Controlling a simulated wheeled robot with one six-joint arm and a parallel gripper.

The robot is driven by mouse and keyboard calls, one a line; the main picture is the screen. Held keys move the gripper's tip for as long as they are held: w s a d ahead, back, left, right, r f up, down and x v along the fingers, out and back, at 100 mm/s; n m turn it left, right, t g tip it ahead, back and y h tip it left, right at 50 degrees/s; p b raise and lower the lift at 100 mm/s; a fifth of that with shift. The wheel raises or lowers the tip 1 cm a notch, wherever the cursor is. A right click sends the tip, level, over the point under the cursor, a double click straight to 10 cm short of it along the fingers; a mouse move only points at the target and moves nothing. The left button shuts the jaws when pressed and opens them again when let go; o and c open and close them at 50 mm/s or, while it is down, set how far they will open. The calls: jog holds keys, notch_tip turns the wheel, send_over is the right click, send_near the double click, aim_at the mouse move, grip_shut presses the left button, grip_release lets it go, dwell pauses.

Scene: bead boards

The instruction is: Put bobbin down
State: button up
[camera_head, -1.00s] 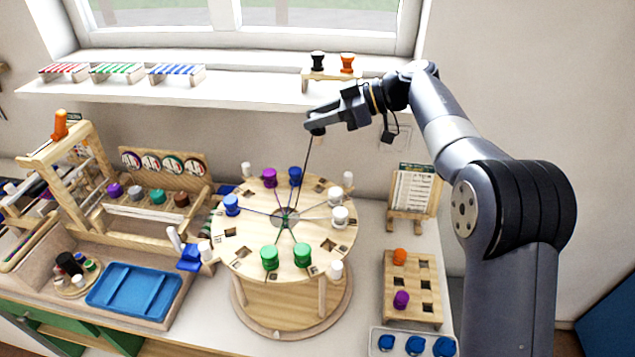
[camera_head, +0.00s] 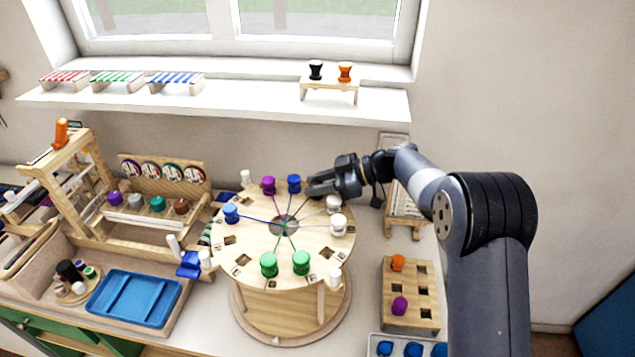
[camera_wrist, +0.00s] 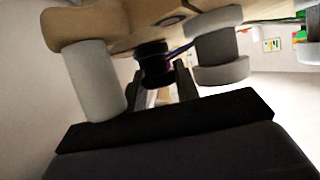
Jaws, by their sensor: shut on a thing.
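My gripper (camera_head: 314,188) is at the back right edge of the round wooden board (camera_head: 325,250), low over it in the head view. In the wrist view my gripper (camera_wrist: 160,88) is shut on a black bobbin (camera_wrist: 155,66), close to the board's edge (camera_wrist: 150,12). Whether the bobbin touches the board or sits in a slot, I cannot tell. The head view does not clearly show the black bobbin apart from the dark fingers. A blue bobbin (camera_head: 294,184) stands just left of my fingertips, and a white bobbin (camera_head: 333,204) to their right.
Purple (camera_head: 268,186), green (camera_head: 268,264) and other bobbins stand around the board, with threads running to its centre. White pegs (camera_head: 335,276) stand at its rim. A wooden holed rack (camera_head: 410,313) is at right; a blue tray (camera_head: 133,297) is at left.

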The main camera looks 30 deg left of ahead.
jog(key=o, duration=1.1)
jog(key=shift+f, duration=0.2)
jog(key=shift+r, duration=0.15)
jog(key=b+v, duration=0.2)
jog(key=v, duration=1)
jog(key=shift+r, duration=0.1)
jog(key=shift+a, duration=0.1)
